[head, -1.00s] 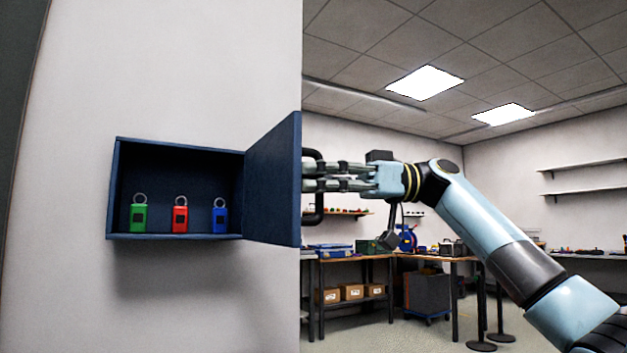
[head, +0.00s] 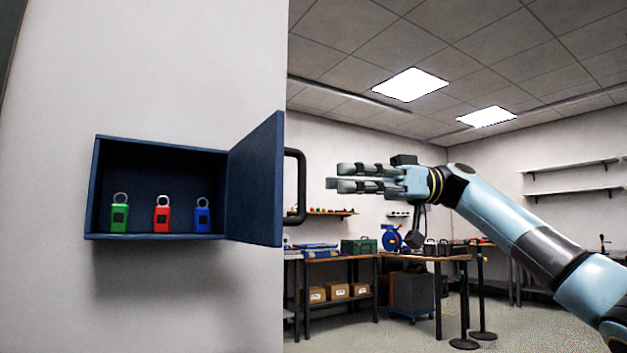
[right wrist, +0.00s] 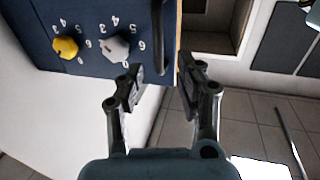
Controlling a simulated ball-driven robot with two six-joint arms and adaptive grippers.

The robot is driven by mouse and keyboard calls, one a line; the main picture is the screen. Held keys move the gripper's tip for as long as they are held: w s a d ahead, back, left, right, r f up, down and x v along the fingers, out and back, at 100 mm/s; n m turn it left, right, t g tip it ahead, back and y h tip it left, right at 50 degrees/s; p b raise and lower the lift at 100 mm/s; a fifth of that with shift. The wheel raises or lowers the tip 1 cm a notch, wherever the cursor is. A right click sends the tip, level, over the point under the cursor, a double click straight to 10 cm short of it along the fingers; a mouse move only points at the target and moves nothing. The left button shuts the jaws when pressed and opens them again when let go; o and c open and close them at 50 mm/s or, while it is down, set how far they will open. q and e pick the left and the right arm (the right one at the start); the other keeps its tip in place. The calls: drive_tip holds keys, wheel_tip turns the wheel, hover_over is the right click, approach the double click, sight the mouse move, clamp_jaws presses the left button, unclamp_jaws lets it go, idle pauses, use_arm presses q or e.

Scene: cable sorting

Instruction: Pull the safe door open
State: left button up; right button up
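The dark blue safe (head: 90,190) is on the white wall, and its door (head: 255,180) stands wide open on the right side. The black door handle (head: 301,187) sticks out from the door's outer face; it also shows in the right wrist view (right wrist: 158,45). My right gripper (head: 335,177) is to the right of the handle, apart from it and empty. In the right wrist view its fingertips (right wrist: 161,78) are spread with a clear gap, the handle beyond them. My left gripper is not in view.
Inside the safe stand a green padlock (head: 119,216), a red padlock (head: 161,216) and a blue padlock (head: 202,217). A yellow dial (right wrist: 66,47) and a grey dial (right wrist: 116,48) are on the door's outer face. A workbench (head: 335,256) stands in the background.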

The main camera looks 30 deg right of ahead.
drive_tip(key=v, duration=0.4)
drive_tip(key=shift+d, duration=0.2)
drive_tip(key=shift+f, duration=0.1)
